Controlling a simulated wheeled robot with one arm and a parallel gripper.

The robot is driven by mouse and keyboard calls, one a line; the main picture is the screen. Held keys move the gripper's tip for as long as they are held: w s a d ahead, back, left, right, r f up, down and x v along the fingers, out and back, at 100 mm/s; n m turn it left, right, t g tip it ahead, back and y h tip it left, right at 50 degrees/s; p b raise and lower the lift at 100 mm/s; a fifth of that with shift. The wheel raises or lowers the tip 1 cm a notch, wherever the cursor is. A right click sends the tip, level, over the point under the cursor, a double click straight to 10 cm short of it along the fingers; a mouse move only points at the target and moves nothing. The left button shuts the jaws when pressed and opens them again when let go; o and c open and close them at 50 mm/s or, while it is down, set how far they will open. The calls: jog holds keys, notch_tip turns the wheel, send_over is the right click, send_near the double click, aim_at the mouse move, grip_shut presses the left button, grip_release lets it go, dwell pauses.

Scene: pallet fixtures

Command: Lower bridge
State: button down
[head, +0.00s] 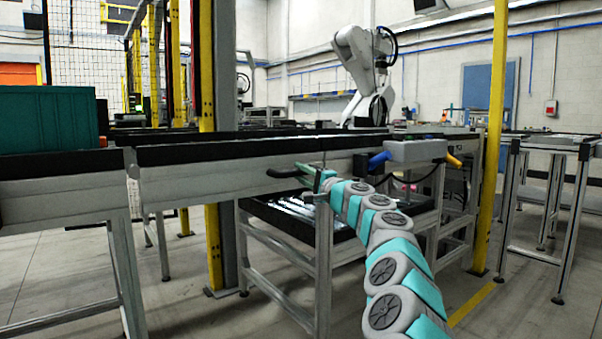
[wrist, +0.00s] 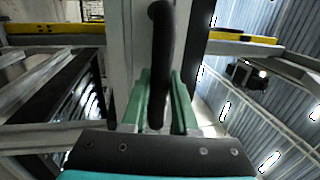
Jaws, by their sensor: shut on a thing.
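The bridge (head: 215,182) appears to be the grey conveyor section with a black top edge in the head view. It looks roughly level with the sections on either side. A black bar handle (head: 284,173) sticks out from its front side near the right end. My gripper (head: 313,174), with green fingers, is at this handle. In the wrist view the curved black handle (wrist: 166,50) runs down between the green fingers of my gripper (wrist: 163,100), which is shut on it.
A teal crate (head: 50,118) stands on the left conveyor section (head: 55,195). A grey control box (head: 415,151) with blue and yellow handles sits close to the right of my arm. Yellow posts (head: 497,120) stand around. A white robot arm (head: 362,60) is behind the conveyor.

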jog(key=shift+a+f, duration=0.1)
jog(key=shift+f, duration=0.45)
jog(key=c, duration=1)
grip_release()
jog(key=shift+w+f, duration=0.1)
jog(key=shift+c, duration=0.2)
jog(key=shift+o, duration=1.8)
jog(key=shift+r, duration=0.2)
jog(key=shift+r, duration=0.1)
